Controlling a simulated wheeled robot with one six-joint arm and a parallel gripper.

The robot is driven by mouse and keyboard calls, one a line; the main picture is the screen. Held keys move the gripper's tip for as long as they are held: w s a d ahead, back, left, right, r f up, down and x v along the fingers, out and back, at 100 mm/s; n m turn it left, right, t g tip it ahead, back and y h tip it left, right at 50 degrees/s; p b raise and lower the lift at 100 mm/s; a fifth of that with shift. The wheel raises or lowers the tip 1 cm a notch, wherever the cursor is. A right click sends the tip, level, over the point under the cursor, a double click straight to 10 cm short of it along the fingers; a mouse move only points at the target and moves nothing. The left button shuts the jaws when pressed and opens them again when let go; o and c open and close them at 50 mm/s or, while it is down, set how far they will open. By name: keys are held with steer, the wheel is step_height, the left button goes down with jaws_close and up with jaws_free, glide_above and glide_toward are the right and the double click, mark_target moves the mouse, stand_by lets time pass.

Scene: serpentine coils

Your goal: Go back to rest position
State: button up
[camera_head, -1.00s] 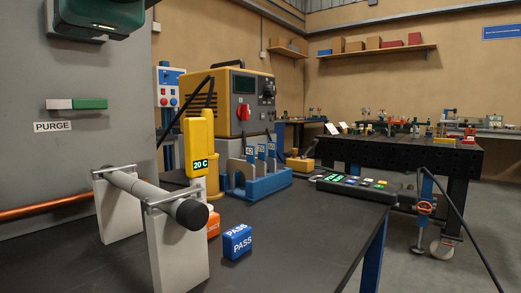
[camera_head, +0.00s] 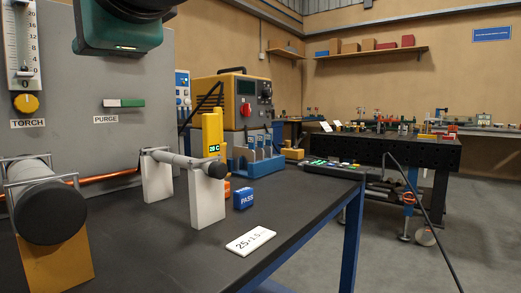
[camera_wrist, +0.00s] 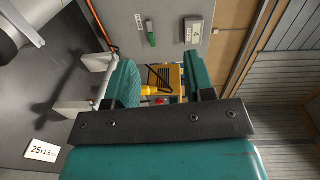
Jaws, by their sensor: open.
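My gripper (camera_wrist: 161,78) is open in the wrist view, with its two green fingers apart and nothing held between them. In the head view, a dark green part of my arm (camera_head: 118,33) hangs at the top left, in front of the grey panel. The wrist view looks past the fingers toward the panel and a yellow device beyond. The gripper is raised clear of the bench.
The dark bench (camera_head: 290,200) carries a tube on white supports (camera_head: 207,195), a larger roller (camera_head: 50,212), a blue PASS block (camera_head: 243,198) and a white card (camera_head: 251,240). The grey panel (camera_head: 75,70) stands behind. Open floor (camera_head: 485,240) lies to the right.

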steer(key=w+d+f+n+g+h+b, duration=0.2)
steer(key=d+f+n+h+b, duration=0.15)
steer(key=d+f, duration=0.7)
steer(key=w+d+f+n+g+h+b, duration=0.25)
steer(key=d+f+n, duration=0.2)
steer(key=f, duration=1.05)
steer(key=s+d+f+n+g+h+b, duration=0.25)
steer(key=s+d+f, duration=0.35)
steer(key=d+f, duration=0.3)
steer(key=s+d+f+n+g+h+b, duration=0.1)
steer(key=s+d+f+n+g, duration=0.3)
steer(key=s+d+f, duration=0.55)
step_height(320, 180, up, 35)
steer(key=w+a+p, duration=0.2)
steer(key=p, duration=3.4)
steer(key=shift+w, duration=0.3)
steer(key=shift+f, duration=0.15)
